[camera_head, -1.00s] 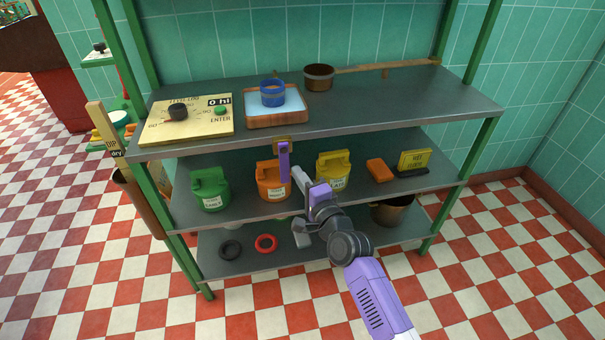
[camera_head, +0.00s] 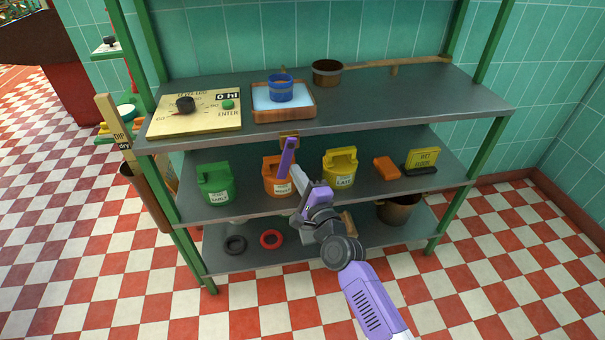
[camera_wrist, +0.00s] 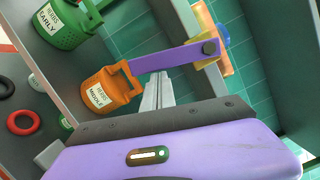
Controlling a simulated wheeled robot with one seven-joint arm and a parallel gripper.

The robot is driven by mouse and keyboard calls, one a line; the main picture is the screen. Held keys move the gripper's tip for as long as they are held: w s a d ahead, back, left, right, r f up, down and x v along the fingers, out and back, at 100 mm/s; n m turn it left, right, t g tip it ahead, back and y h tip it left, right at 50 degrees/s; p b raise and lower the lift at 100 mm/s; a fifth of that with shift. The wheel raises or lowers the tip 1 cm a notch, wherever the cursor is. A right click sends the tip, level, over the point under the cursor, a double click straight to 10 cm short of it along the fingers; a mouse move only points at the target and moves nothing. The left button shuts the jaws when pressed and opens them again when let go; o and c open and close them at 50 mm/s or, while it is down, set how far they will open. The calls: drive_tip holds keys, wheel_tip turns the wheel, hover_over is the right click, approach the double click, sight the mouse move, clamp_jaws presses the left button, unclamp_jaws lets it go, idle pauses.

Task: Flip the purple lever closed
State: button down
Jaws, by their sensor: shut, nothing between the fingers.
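The purple lever (camera_head: 287,157) hangs from a brown mount (camera_head: 289,138) on the front edge of the top shelf, its lower end tilted to the left. In the wrist view the lever (camera_wrist: 168,60) runs from its dark pivot (camera_wrist: 210,47) toward the orange can. My gripper (camera_head: 296,174) is shut and empty, just right of the lever's lower part. In the wrist view my gripper's closed fingertips (camera_wrist: 158,80) are right beside the lever; I cannot tell whether they touch it.
Behind the lever, the middle shelf holds a green can (camera_head: 216,184), an orange can (camera_head: 275,180), a yellow can (camera_head: 340,168), an orange block (camera_head: 386,168) and a yellow sign (camera_head: 422,158). A blue pot (camera_head: 281,90) stands above on a wooden-edged tray (camera_head: 306,113).

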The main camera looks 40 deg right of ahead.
sight(283, 171)
drive_tip(key=m, duration=0.1)
drive_tip(key=w+a+m, duration=0.1)
drive_tip(key=a+m+b, duration=0.1)
drive_tip(key=m, duration=0.1)
drive_tip(key=shift+w+a+t+h, duration=0.25)
drive_tip(key=shift+w+t+h, duration=0.05)
drive_tip(key=shift+w, duration=0.05)
drive_tip(key=w+a+r+m+g+h+b, duration=0.1)
drive_tip(key=w+a+r+m+h+b, duration=0.2)
drive_tip(key=m, duration=1.1)
drive_tip(key=shift+w+a+r+h, duration=0.15)
drive_tip(key=shift+a+r+h, duration=0.75)
drive_tip(key=shift+r, duration=0.35)
drive_tip(key=s+a+f+b, duration=0.4)
drive_tip(key=s+a+f, duration=0.1)
drive_tip(key=s, duration=0.3)
drive_tip(key=shift+a+f, duration=0.3)
drive_tip(key=shift+f, duration=0.6)
